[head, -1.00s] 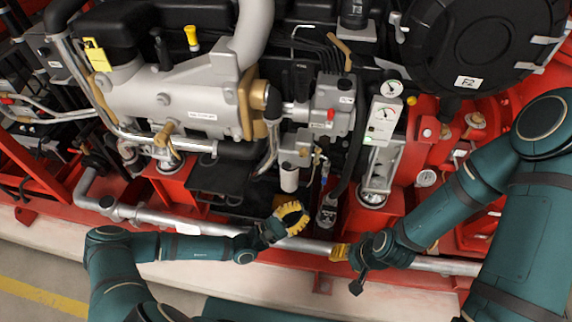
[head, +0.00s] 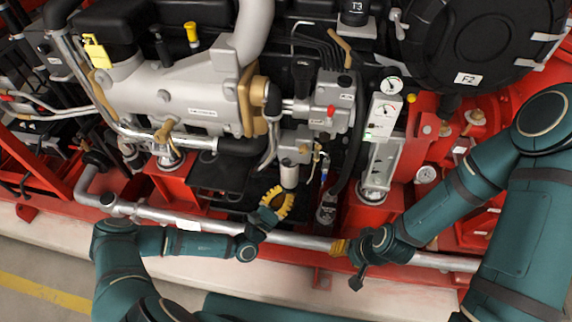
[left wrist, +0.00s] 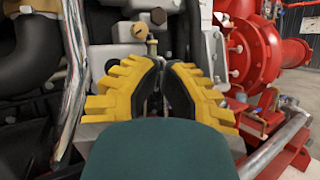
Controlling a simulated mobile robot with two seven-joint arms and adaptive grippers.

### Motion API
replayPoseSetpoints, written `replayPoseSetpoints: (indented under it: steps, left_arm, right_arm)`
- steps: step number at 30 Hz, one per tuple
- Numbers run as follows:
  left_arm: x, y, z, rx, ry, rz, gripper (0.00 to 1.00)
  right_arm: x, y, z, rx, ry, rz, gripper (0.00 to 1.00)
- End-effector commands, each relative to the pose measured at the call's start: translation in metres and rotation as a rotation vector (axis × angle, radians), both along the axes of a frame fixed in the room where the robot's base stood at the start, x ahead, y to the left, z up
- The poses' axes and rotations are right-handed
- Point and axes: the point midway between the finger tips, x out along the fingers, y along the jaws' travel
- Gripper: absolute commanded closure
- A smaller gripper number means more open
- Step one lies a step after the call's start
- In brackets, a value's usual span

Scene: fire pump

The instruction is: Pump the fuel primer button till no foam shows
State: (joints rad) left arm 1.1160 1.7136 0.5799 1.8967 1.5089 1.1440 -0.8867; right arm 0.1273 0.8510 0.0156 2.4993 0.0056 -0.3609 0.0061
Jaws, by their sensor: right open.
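A white filter canister (head: 289,175) hangs below a grey housing (head: 295,147) in the head view. I cannot make out the primer button for certain, and no foam can be told at this size. My left gripper (head: 278,198), with yellow ridged fingers, is just below the canister. In the left wrist view its fingertips (left wrist: 164,64) are close together with a narrow dark gap between them. A small brass fitting (left wrist: 152,46) shows just beyond the tips; contact cannot be told. My right gripper (head: 340,247) is open beside the silver rail, away from the filter.
A silver pipe (head: 215,227) runs along the front of the red frame, below the filter. Hoses and a gauge panel (head: 383,115) stand to the right of the filter. A red pump casing (left wrist: 258,55) is at the right in the left wrist view.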

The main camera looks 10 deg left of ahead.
Motion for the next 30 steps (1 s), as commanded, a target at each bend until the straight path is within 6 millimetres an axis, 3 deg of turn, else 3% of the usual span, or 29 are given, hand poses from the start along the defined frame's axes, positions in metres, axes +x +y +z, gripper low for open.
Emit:
replayPoseSetpoints:
  steps: [10, 15, 30]
  left_arm:
    - [0.046, 0.000, -0.003, 0.002, -0.003, -0.001, 1.00]
    - [0.064, 0.000, 0.000, 0.002, -0.001, -0.001, 1.00]
    - [0.076, 0.000, 0.000, -0.001, 0.000, 0.000, 1.00]
  right_arm:
    - [-0.008, 0.001, -0.028, 0.004, 0.018, 0.014, 0.53]
    - [-0.009, 0.002, -0.028, 0.005, 0.020, 0.016, 0.53]
    - [-0.010, 0.002, -0.029, 0.005, 0.022, 0.017, 0.53]
